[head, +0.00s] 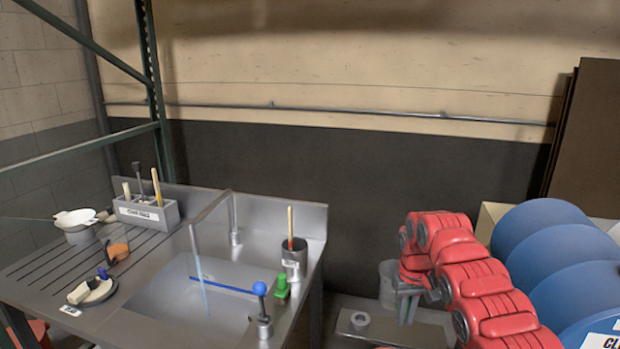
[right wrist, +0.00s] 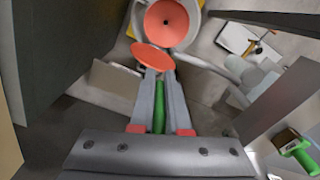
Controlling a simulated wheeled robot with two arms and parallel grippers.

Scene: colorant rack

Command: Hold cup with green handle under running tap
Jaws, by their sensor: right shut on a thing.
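My right gripper (head: 408,308) points down to the right of the sink, apart from it. In the right wrist view it is shut on a green handle (right wrist: 160,113), which lies between the two grey fingers. A round orange shape (right wrist: 152,59) shows just beyond the fingertips; it seems to be the cup at the end of this handle, but the join is hidden. I cannot make out the cup in the head view. The tap (head: 234,218) stands at the back of the sink, with a pale blue stream (head: 199,272) falling into the basin. My left gripper is not in view.
A pale bucket (right wrist: 188,38) with orange inside lies beyond the gripper. Blue drums (head: 575,262) stand at right.

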